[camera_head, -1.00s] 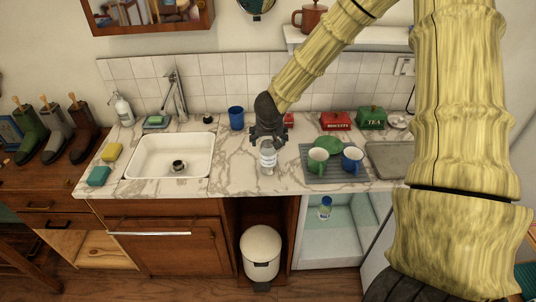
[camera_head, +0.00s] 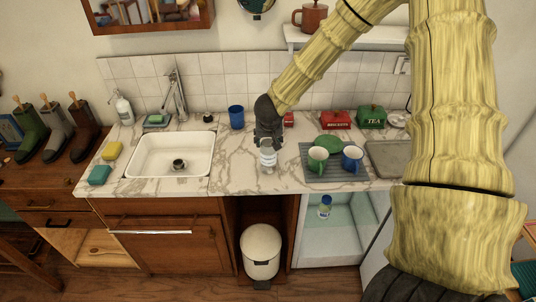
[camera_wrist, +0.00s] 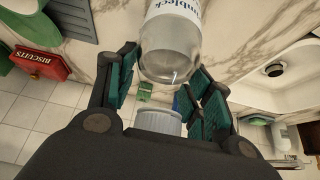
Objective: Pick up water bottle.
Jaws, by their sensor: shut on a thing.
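The clear water bottle (camera_head: 267,158) with a white cap and a label stands upright on the marble counter, between the sink and the drying mat. It also shows in the wrist view (camera_wrist: 170,55), with its cap toward my palm. My gripper (camera_head: 268,141) comes down over the bottle from above. In the wrist view my gripper's green-padded fingers (camera_wrist: 165,75) are on both sides of the bottle's upper part, shut on it. The fingers and palm hide part of its neck in the head view.
The white sink (camera_head: 170,154) lies left. A blue cup (camera_head: 236,117) stands behind. Red (camera_head: 336,120) and green (camera_head: 371,117) tins stand behind. Another bottle (camera_head: 325,207) stands in the open compartment below.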

